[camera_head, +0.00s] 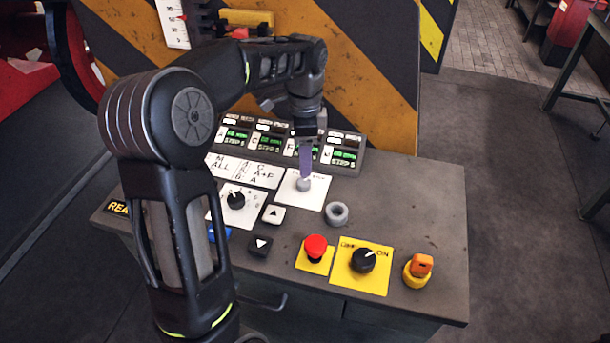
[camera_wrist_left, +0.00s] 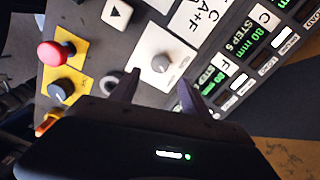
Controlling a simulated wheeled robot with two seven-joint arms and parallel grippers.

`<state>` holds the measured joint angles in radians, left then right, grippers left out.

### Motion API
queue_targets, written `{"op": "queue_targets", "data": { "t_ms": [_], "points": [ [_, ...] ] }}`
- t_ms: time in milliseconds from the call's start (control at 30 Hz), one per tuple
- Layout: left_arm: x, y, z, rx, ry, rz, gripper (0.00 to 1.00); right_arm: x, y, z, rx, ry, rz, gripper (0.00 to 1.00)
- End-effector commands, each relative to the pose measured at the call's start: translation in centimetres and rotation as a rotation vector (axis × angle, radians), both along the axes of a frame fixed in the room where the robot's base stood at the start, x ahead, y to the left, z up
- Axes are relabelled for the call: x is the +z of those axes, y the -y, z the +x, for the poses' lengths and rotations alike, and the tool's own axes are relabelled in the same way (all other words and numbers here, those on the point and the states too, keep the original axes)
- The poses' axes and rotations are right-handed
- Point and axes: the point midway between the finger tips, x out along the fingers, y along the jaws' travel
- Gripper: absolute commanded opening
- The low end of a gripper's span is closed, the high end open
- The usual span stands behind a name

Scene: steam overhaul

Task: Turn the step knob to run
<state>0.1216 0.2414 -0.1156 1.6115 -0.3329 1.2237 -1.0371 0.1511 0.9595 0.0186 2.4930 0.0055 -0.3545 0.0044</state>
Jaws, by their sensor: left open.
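A small grey knob (camera_head: 303,185) sits on a white plate (camera_head: 314,199) in the middle of the console, and I take it as the step knob; its lettering is too small to read. It also shows in the left wrist view (camera_wrist_left: 161,63). My left gripper (camera_head: 305,163) points down at this knob from just above and behind it. In the left wrist view my left gripper (camera_wrist_left: 160,92) has its two fingers apart, with the knob ahead of the gap and nothing between them. I cannot tell the knob's setting. My right gripper is out of view.
Close by are a black knob (camera_head: 236,200), a grey ring socket (camera_head: 337,213), arrow buttons (camera_head: 273,214), a red mushroom button (camera_head: 315,246), a black selector (camera_head: 363,260) on yellow and an orange key switch (camera_head: 418,268). Green displays (camera_head: 343,157) line the back. The console's right side (camera_head: 430,200) is bare.

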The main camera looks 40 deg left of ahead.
Motion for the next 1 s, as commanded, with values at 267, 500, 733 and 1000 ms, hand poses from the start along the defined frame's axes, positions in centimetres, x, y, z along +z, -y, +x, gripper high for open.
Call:
{"op": "queue_targets", "data": {
  "t_ms": [267,500,733,1000],
  "points": [
    [-3.4,0.0,-0.1,0.0,-0.005,0.0,0.54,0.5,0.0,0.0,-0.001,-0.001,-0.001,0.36],
    [-6.7,0.0,-0.1,0.001,-0.005,0.0,0.54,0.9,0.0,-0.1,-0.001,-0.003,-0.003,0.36],
    [-7.5,0.0,-0.1,0.001,-0.001,0.0,0.54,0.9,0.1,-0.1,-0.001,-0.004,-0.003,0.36],
    [-7.5,0.0,-0.1,0.001,-0.001,0.0,0.43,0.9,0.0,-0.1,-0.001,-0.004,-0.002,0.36]
  ]
}}
